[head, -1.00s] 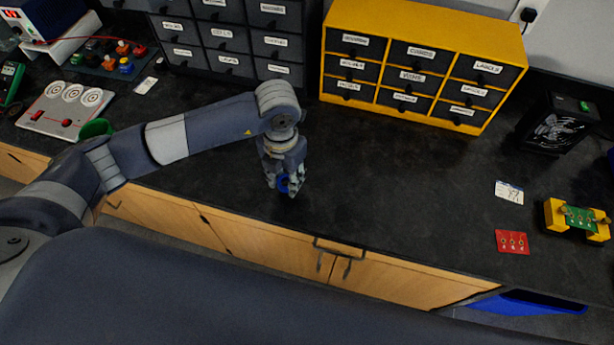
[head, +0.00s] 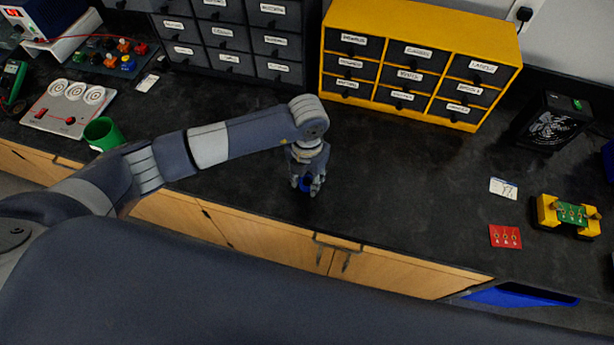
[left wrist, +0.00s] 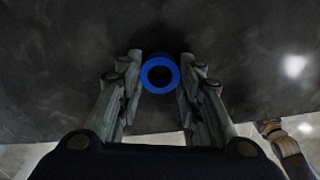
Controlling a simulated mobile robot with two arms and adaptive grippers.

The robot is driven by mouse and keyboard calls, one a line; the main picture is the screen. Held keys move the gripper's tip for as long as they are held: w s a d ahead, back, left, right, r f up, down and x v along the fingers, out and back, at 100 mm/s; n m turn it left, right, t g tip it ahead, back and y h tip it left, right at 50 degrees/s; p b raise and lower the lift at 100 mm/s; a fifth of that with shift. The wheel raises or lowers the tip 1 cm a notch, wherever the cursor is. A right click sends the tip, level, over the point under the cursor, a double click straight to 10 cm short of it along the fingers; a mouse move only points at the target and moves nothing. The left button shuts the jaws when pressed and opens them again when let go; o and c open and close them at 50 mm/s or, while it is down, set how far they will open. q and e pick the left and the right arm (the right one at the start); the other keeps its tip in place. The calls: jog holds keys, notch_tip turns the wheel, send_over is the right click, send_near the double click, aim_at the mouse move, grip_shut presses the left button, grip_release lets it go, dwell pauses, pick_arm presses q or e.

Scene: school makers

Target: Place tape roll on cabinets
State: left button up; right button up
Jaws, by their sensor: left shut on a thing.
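My left gripper (head: 306,187) is shut on a blue tape roll (head: 305,185), over the black worktop near its front edge. In the left wrist view the tape roll (left wrist: 160,73) shows as a blue ring between the two fingers of my left gripper (left wrist: 160,85). Whether it touches the worktop is hard to tell. The yellow drawer cabinet (head: 425,32) stands at the back of the worktop, to the right of and behind the gripper. A dark grey drawer cabinet (head: 236,40) stands to its left. My right gripper is not in view.
The worktop (head: 400,175) is clear between the gripper and the yellow cabinet. A green cup (head: 103,134) and a white panel (head: 68,108) are at the left. A red card (head: 505,236), a yellow circuit holder (head: 547,211) and a black box (head: 552,122) are at the right.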

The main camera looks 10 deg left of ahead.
aim_at(307, 182)
pick_arm(q)
jog(key=o, duration=0.9)
jog(key=shift+f, duration=0.1)
notch_tip(307, 182, up, 12)
jog(key=shift+r+b, duration=0.2)
jog(key=shift+b, duration=1.05)
